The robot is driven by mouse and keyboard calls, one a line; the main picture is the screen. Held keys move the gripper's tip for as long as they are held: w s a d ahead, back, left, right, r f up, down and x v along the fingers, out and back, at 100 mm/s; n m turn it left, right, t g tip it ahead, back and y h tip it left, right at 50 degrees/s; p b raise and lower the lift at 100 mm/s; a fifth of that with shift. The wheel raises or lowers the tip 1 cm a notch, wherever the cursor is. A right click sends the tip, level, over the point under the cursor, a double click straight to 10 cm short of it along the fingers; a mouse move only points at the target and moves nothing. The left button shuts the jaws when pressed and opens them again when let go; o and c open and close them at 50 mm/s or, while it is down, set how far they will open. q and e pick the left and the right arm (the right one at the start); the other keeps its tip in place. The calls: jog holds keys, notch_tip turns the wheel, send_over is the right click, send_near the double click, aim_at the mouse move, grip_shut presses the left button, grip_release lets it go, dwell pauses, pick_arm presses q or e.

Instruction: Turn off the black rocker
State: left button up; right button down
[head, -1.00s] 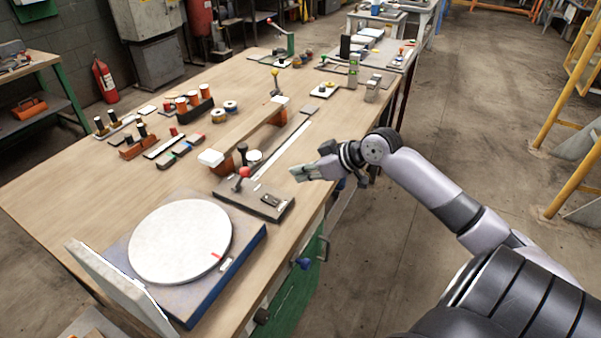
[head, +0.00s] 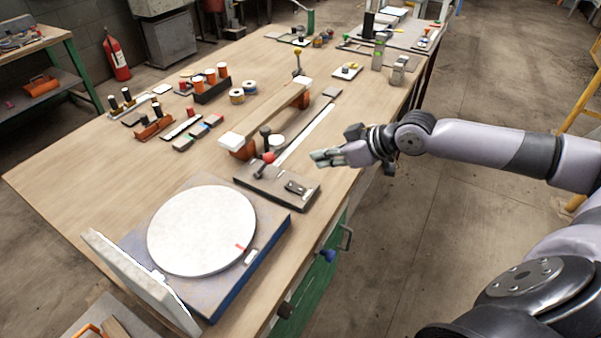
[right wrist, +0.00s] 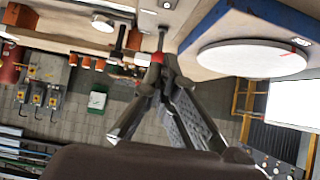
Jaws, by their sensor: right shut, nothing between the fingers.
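The black rocker (head: 296,187) is a small dark switch on the right end of a dark flat plate (head: 250,178) near the workbench's right edge. The same plate carries a lever with a red knob (head: 268,158) left of the rocker. My right gripper (head: 318,157) is shut and empty, apart from the rocker and above it in the picture. In the right wrist view my right gripper's fingers (right wrist: 163,72) converge near the red knob (right wrist: 157,58); I cannot make out the rocker there. Whether the rocker is on or off is too small to tell. My left gripper is out of view.
A white turntable disc (head: 202,230) on a blue-edged base stands in front of the plate. A long wooden bar (head: 270,115) on orange supports lies behind it. Spools, small blocks and tools cover the far bench. Open floor lies right of the bench (head: 110,195).

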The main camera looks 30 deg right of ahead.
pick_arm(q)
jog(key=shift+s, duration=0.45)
pick_arm(e)
jog(key=shift+s+d, duration=0.2)
jog(key=shift+d, duration=0.15)
jog(key=shift+f, duration=0.15)
jog(key=p, duration=0.1)
send_over(296, 186)
notch_tip(296, 186, down, 6)
jog(key=shift+f, duration=0.1)
notch_tip(296, 186, down, 2)
jog(key=shift+f, duration=0.25)
jog(key=shift+f+p, duration=0.3)
jog(key=shift+f, duration=0.35)
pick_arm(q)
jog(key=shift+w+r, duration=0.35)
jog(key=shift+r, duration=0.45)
